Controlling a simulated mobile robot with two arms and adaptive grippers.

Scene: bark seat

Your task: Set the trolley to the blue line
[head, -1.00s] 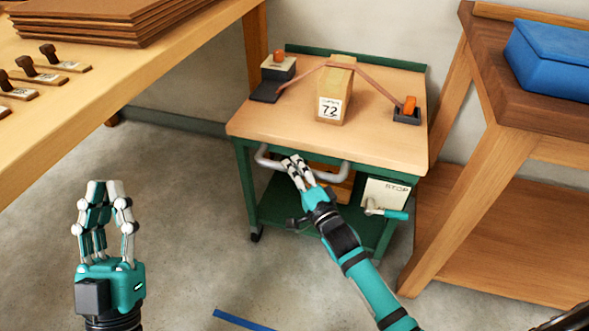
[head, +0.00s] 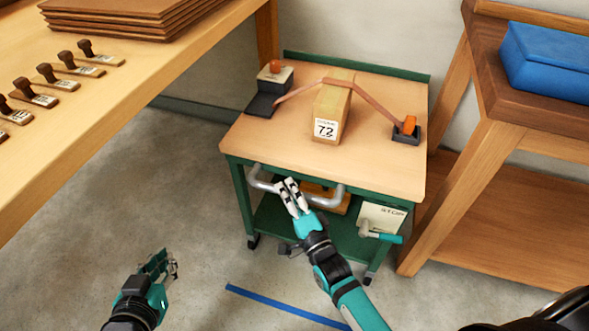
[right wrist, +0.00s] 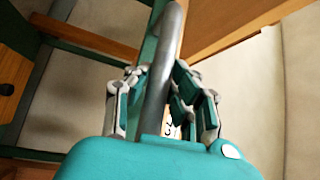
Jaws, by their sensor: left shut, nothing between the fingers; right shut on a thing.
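The trolley has a wooden top (head: 255,145) and a green frame, and stands between two benches. A wooden block (head: 331,108) labelled 72 is strapped on top. A grey handle (head: 326,201) runs along the trolley's front edge. My right gripper (head: 291,190) is shut on the handle; the right wrist view shows the grey bar (right wrist: 163,75) between its fingers. The blue line (head: 285,305) is on the floor, in front of the trolley and apart from its wheels. My left gripper (head: 160,263) is shut and empty, low over the floor at the left.
A wooden bench (head: 120,90) with several stamp-like tools and stacked brown boards (head: 125,18) is at the left. Another wooden bench (head: 480,130) with a blue box (head: 548,60) stands close to the trolley's right side. A lever with a teal grip (head: 390,238) sticks out at the trolley's front right. The floor in front is clear.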

